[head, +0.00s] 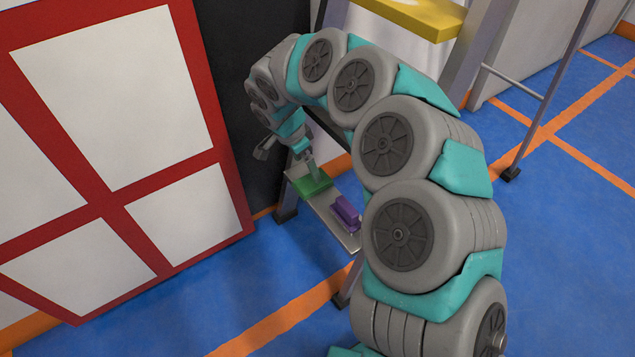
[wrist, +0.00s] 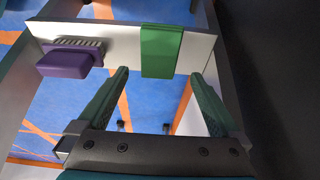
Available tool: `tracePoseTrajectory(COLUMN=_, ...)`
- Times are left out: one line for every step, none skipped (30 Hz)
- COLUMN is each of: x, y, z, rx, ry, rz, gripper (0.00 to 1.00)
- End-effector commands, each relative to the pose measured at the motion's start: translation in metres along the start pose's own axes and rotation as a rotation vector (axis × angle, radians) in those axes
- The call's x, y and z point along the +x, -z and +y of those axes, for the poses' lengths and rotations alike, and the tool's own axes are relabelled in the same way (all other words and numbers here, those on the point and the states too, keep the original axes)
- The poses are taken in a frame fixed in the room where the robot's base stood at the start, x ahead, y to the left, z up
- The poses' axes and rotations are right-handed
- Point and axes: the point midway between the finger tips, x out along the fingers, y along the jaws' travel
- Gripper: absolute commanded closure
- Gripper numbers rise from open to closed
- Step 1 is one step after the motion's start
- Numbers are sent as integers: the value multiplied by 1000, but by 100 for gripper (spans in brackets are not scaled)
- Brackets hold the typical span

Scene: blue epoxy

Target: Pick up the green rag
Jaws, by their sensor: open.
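The green rag (head: 312,184) lies flat on a narrow metal step (head: 292,185), at its far end in the head view. In the wrist view the rag (wrist: 161,50) is a green rectangle at top centre, draped over the front edge of the step (wrist: 202,47). My gripper (wrist: 160,80) is open and empty, its two fingers spread on either side of the rag's lower end. In the head view my arm partly hides the gripper, near the rag.
A purple brush (head: 345,213) lies on the same step, and it shows left of the rag in the wrist view (wrist: 68,62). A red-framed white panel (head: 120,110) is at left. The blue floor (head: 250,290) is clear in front.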

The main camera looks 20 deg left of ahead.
Motion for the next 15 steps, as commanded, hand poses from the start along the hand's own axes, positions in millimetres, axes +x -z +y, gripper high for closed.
tracePoseTrajectory(x=7, y=0, z=1, rx=-1, ry=-2, rz=-1, gripper=0)
tracePoseTrajectory(x=10, y=0, z=1, rx=-1, ry=-2, rz=-1, gripper=0)
tracePoseTrajectory(x=14, y=-1, z=1, rx=-1, ry=-2, rz=-1, gripper=0)
tracePoseTrajectory(x=16, y=-1, z=1, rx=-2, ry=-2, rz=-1, gripper=0)
tracePoseTrajectory(x=18, y=-1, z=1, rx=-2, ry=-2, rz=-1, gripper=0)
tracePoseTrajectory(x=21, y=-1, z=1, rx=-2, ry=-2, rz=-1, gripper=0)
tracePoseTrajectory(x=24, y=-2, z=1, rx=-2, ry=-2, rz=-2, gripper=0)
tracePoseTrajectory(x=27, y=-2, z=1, rx=-2, ry=-2, rz=-3, gripper=0)
tracePoseTrajectory(x=32, y=-2, z=0, rx=-2, ry=-2, rz=-2, gripper=0)
tracePoseTrajectory(x=35, y=-2, z=0, rx=-2, ry=-3, rz=-2, gripper=0)
tracePoseTrajectory(x=39, y=-3, z=0, rx=-2, ry=-2, rz=-2, gripper=0)
tracePoseTrajectory(x=44, y=-3, z=0, rx=-2, ry=-3, rz=-3, gripper=0)
tracePoseTrajectory(x=48, y=-3, z=0, rx=-2, ry=-3, rz=-2, gripper=0)
tracePoseTrajectory(x=51, y=-3, z=0, rx=-2, ry=-3, rz=-1, gripper=0)
tracePoseTrajectory(x=57, y=-3, z=0, rx=-1, ry=-4, rz=-2, gripper=0)
